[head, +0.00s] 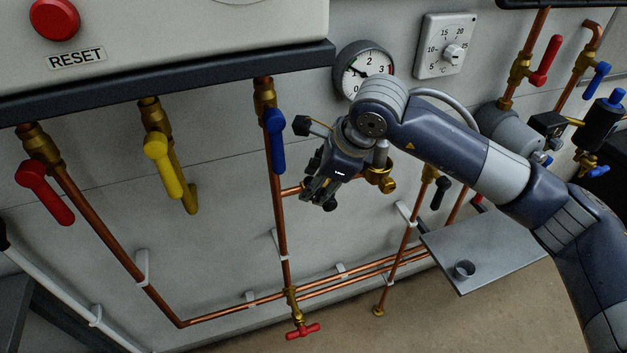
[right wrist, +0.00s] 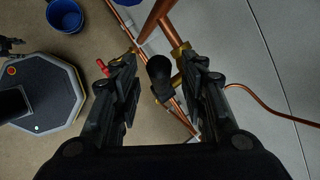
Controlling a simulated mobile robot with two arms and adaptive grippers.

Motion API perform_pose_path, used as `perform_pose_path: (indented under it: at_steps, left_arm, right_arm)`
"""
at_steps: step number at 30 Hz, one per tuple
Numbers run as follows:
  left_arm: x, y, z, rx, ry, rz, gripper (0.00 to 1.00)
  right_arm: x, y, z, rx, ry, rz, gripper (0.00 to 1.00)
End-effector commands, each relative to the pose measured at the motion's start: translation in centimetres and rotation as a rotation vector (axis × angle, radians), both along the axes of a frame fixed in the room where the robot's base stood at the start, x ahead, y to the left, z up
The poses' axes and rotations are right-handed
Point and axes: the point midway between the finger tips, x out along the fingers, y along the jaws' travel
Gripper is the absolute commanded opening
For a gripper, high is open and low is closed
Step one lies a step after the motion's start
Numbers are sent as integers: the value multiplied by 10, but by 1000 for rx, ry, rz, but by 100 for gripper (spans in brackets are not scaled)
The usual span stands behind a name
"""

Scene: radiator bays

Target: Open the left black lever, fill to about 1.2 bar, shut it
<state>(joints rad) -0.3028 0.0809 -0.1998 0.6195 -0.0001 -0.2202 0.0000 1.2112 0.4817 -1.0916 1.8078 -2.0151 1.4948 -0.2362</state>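My right gripper (head: 318,192) hangs in front of the pipework below the pressure gauge (head: 363,71). In the right wrist view its fingers (right wrist: 160,62) are apart, with a black lever (right wrist: 160,78) showing between them; whether they touch it I cannot tell. In the head view the gripper mostly hides this lever and its valve. A brass fitting (head: 380,178) shows just right of the gripper. Another black lever (head: 439,192) sits further right on a copper pipe. The gauge needle points left, around the low part of the scale; the exact reading is too small. My left gripper is out of view.
Red (head: 45,192), yellow (head: 162,165) and blue (head: 275,140) levers hang below the boiler (head: 170,50). A thermostat (head: 446,45) is right of the gauge. A grey shelf (head: 490,250) juts out at lower right. A blue bucket (right wrist: 65,15) stands on the floor.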

Motion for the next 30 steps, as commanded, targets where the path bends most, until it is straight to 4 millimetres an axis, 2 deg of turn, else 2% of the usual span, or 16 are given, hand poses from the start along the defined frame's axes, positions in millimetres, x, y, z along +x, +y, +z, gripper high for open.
perform_pose_path:
  at_steps: [6, 16, 21, 30]
  left_arm:
    - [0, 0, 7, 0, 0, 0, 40]
    - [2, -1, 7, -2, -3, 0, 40]
    - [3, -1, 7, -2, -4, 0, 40]
    - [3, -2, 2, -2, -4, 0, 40]
  right_arm:
    - [7, 7, -19, 1, 2, -1, 40]
    - [8, 8, -23, 1, 0, 0, 40]
    - [8, 8, -23, 1, 1, 0, 1]
    - [9, 7, -24, 13, 5, -1, 0]
